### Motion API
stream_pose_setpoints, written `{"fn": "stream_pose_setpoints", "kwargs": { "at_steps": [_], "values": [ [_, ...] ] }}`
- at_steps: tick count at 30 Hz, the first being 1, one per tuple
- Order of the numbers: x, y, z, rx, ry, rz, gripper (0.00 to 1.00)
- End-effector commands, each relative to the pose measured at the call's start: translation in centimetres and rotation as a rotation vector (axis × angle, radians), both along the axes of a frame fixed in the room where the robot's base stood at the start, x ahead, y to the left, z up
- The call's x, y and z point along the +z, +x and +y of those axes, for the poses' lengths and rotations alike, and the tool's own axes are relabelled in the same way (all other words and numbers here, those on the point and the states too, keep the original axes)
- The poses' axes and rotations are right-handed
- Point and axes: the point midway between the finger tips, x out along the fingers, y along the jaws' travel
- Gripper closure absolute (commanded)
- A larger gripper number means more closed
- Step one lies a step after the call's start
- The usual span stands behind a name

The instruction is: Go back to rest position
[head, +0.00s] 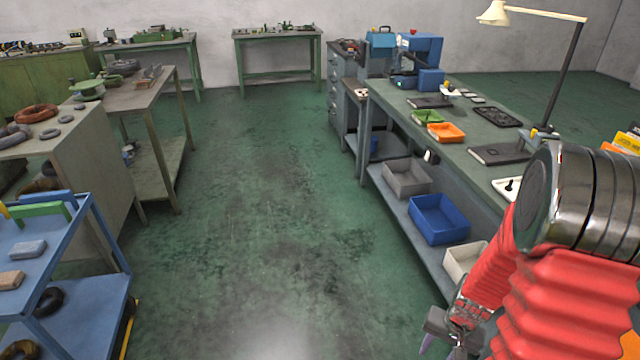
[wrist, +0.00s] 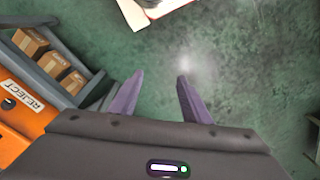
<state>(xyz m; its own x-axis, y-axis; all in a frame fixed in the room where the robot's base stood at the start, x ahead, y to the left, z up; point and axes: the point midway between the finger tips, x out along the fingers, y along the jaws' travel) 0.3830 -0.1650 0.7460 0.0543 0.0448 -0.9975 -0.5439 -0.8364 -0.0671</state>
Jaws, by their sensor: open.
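My gripper (wrist: 155,90) shows in the wrist view with its two purple fingers spread apart and nothing between them. Green floor (wrist: 225,75) lies below and beyond the fingertips. In the head view my red-sleeved arm fills the lower right, and part of my gripper (head: 440,335) shows at the bottom edge, low beside the right bench.
A long workbench (head: 460,125) with trays and bins runs along the right. A blue cart (head: 100,225) stands at the left front. The green floor between them is clear. In the wrist view, an orange unit marked REJECT (wrist: 22,95) and a rack of cardboard boxes (wrist: 50,65) are at the left.

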Motion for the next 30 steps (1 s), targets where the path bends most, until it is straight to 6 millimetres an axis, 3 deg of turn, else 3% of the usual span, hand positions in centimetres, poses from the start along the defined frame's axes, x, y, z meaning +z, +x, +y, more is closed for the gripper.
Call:
{"fn": "stream_pose_setpoints", "kwargs": {
  "at_steps": [3,15,30],
  "values": [
    [2.8,-0.2,1.4,0.038,0.008,0.004,0.57],
    [11.1,-2.1,5.6,0.159,0.01,0.021,0.57],
    [19.9,-5.6,9.6,0.303,-0.044,-0.017,0.57]
  ]
}}
